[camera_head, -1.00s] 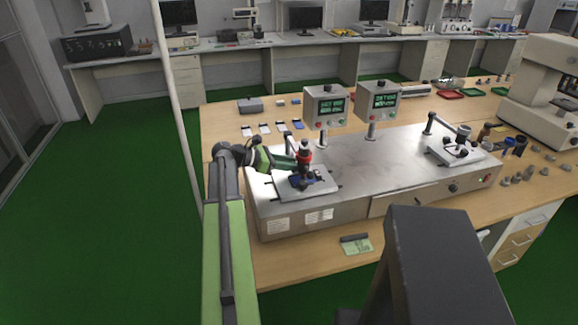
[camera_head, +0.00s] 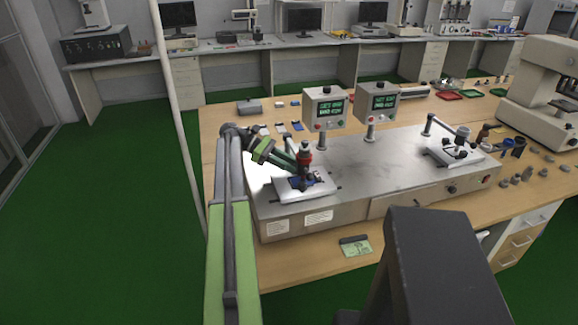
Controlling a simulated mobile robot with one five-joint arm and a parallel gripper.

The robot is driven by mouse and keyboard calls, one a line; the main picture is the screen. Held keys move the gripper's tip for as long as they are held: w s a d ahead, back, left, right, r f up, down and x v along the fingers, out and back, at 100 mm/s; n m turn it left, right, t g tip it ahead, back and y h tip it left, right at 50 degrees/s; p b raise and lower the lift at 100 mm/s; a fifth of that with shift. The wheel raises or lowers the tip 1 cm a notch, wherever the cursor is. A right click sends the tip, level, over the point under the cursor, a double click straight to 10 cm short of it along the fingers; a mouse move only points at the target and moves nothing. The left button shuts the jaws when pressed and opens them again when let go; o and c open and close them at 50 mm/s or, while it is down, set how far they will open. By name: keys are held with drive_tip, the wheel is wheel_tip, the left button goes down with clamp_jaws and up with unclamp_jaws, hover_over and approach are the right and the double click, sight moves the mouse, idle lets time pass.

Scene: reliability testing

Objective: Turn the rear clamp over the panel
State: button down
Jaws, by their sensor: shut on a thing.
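The left test fixture has a light metal plate (camera_head: 318,191) on the grey bench unit. A small blue panel (camera_head: 296,182) lies on this plate, partly covered by dark parts around it. A red and dark tool head (camera_head: 305,148) stands above the plate on a bent arm. My gripper (camera_head: 302,178) reaches in from the left, low over the plate beside the panel and below the tool head. It is shut on a small dark piece, which seems to be the rear clamp. The jaws and the clamp's angle are too small to make out.
Two control boxes with green screens (camera_head: 325,108) (camera_head: 376,102) stand behind the fixture. A second fixture (camera_head: 455,150) is at the right, near a large white microscope-like machine (camera_head: 548,95). A green card (camera_head: 356,246) lies on the front table edge. The unit's middle top is clear.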

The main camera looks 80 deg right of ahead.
drive_tip(key=shift+s, duration=0.1)
idle(0.3)
drive_tip(key=c, duration=1.4)
unclamp_jaws()
drive_tip(key=shift+o, duration=0.2)
